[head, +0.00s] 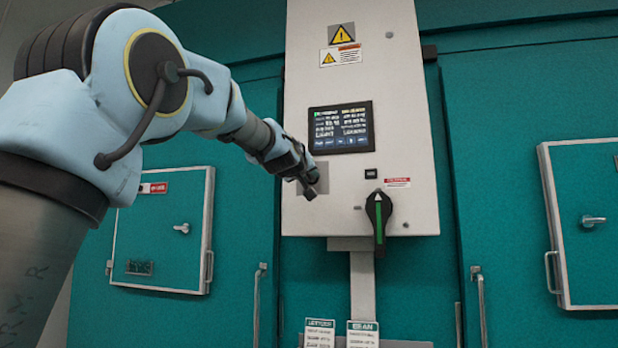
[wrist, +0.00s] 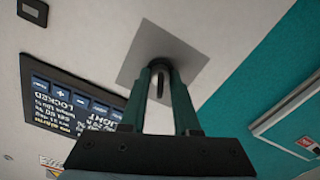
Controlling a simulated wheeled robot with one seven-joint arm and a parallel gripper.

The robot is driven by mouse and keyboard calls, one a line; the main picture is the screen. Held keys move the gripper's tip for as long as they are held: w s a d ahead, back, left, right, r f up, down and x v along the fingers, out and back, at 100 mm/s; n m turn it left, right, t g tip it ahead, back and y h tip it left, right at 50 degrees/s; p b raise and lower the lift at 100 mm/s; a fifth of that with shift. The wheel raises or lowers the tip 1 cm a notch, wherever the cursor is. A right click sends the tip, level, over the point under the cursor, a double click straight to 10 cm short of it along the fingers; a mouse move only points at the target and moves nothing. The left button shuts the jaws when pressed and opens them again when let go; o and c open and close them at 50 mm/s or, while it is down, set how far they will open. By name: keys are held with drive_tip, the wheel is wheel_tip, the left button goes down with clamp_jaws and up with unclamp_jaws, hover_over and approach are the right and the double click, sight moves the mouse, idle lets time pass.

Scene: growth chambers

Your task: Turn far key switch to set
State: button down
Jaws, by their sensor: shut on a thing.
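The key switch sits on a grey square plate (head: 322,178) on the white control panel, below and left of the screen. The plate also shows in the wrist view (wrist: 186,48). My gripper (head: 310,190) is at this plate and hides the switch in the head view. In the wrist view my gripper's two dark fingers (wrist: 160,72) reach the plate, close together, with a small dark key (wrist: 160,84) between them. My gripper is shut on the key. The key's marked positions cannot be read.
A lit screen (head: 341,128) is above the plate; the wrist view shows the word LOCKED on it. A black rotary handle with a green bar (head: 379,222) is to the right. Teal doors with latches (head: 182,228) (head: 593,220) flank the panel. Two label cards (head: 319,333) (head: 362,333) are below.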

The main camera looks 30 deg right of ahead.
drive_tip(key=m+b, duration=0.2)
drive_tip(key=m, duration=0.4)
drive_tip(key=shift+f, duration=0.1)
drive_tip(key=m+b, duration=0.1)
drive_tip(key=m, duration=0.3)
drive_tip(key=shift+m, duration=0.3)
idle(0.3)
drive_tip(key=c, duration=1)
unclamp_jaws()
drive_tip(key=shift+s, duration=0.1)
drive_tip(key=b+v, duration=0.5)
drive_tip(key=v, duration=0.5)
drive_tip(key=shift+s+a, duration=0.25)
drive_tip(key=shift+s, duration=0.05)
